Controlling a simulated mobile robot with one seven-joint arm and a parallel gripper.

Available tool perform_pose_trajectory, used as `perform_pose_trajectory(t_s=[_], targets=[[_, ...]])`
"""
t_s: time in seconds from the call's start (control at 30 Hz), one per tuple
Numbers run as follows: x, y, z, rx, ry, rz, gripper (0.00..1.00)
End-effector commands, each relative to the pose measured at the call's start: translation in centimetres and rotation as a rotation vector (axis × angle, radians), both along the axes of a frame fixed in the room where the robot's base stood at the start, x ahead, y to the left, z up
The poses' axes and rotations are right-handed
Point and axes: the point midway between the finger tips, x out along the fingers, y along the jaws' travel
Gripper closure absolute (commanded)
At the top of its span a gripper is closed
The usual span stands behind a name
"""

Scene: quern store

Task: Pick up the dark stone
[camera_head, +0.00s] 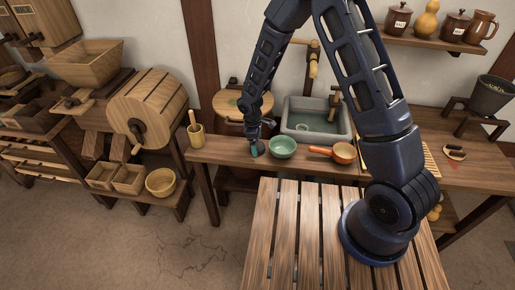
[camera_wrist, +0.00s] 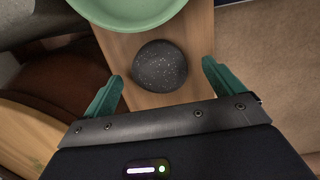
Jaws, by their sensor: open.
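The dark stone (camera_wrist: 160,66) is a rounded, speckled near-black lump on the wooden counter (camera_wrist: 190,40) in the wrist view. It lies just beyond and between the two teal fingers of my gripper (camera_wrist: 161,83), which are spread wide and empty. I cannot tell whether the fingertips are level with it. In the head view my gripper (camera_head: 257,150) is down by the counter, left of the green bowl. A small dark patch beside it is probably the stone, but it is too small to be sure.
A green bowl (camera_head: 282,147) stands close by the stone; its rim (camera_wrist: 128,18) fills the top of the wrist view. A wooden cup (camera_head: 196,135) with a stick stands left. A sink (camera_head: 316,118) is behind.

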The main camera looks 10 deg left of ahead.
Motion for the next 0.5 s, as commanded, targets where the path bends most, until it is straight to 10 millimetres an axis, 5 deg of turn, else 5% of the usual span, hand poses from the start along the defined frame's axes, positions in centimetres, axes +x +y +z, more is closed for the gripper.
perform_pose_trajectory(t_s=[0.37,0.5], targets=[[0.1,-0.2,-1.9,0.002,-0.002,-0.001,0.07],[0.0,-0.2,-1.9,0.002,-0.002,-0.001,0.28]])
